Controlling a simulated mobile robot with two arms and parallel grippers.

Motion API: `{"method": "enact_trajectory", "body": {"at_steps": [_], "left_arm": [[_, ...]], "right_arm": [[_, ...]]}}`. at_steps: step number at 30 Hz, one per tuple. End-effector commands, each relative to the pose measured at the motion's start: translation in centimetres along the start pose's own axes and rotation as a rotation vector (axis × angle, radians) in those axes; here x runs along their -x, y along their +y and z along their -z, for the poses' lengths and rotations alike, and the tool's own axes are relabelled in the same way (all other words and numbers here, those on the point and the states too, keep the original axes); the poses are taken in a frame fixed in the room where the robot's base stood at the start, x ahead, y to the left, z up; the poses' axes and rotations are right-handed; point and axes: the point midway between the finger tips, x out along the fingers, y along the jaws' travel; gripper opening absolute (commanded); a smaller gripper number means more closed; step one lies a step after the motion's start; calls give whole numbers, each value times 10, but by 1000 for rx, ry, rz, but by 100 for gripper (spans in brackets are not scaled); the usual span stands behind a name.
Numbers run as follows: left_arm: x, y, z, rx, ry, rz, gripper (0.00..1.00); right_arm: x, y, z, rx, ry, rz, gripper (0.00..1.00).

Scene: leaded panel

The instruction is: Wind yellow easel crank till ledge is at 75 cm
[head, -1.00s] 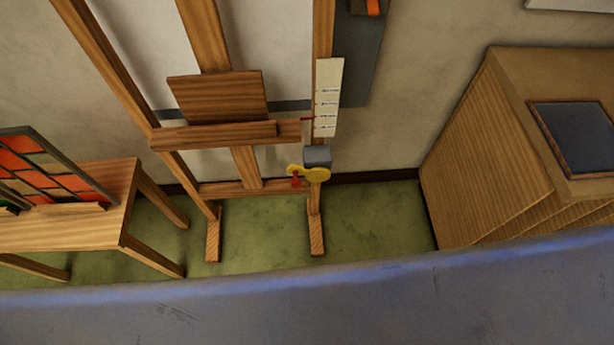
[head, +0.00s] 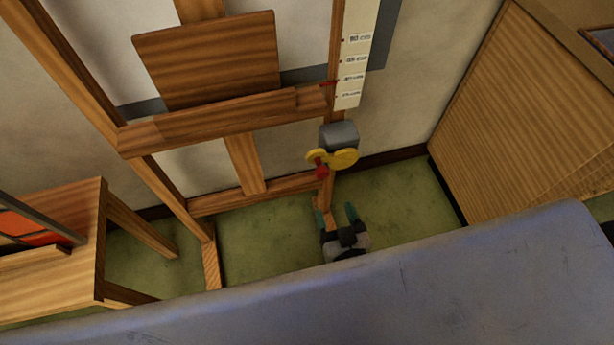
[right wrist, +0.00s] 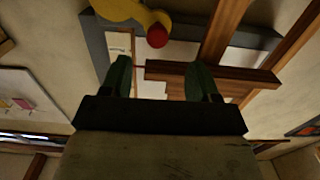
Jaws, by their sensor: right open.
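The yellow crank (head: 340,158) with its red knob (head: 322,171) sits on a grey box (head: 339,135) at the easel's right post. The easel's wooden ledge (head: 225,118) bears a brown board (head: 207,60). A red pointer (head: 328,84) at the ledge's right end lies against the white scale (head: 354,60), near its lower marks; the figures are too small to read surely. My right gripper (head: 336,214) is open and empty, below the crank and apart from it. The right wrist view shows its fingers (right wrist: 158,80) spread, with the crank (right wrist: 125,10) and red knob (right wrist: 157,35) beyond.
A wooden table (head: 75,250) with a leaded panel (head: 35,225) stands at the left. A wooden cabinet (head: 520,120) stands at the right. Green floor (head: 400,200) is open between the easel and the cabinet.

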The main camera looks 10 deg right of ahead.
Motion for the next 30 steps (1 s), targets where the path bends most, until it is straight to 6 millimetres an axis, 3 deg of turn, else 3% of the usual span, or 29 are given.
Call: {"method": "enact_trajectory", "body": {"at_steps": [5, 18, 24, 30], "left_arm": [[0, 0, 2, 1, 2, 0, 40], [5, 0, 19, 3, 12, 1, 40], [7, 0, 25, 3, 17, 1, 40], [9, 0, 28, 3, 18, 1, 40]], "right_arm": [[-12, 2, 6, -1, 22, -10, 61], [-90, 2, 6, 0, 19, -7, 61], [-106, 2, 7, -2, 17, -7, 61], [-109, 2, 7, -2, 16, -6, 61]]}}
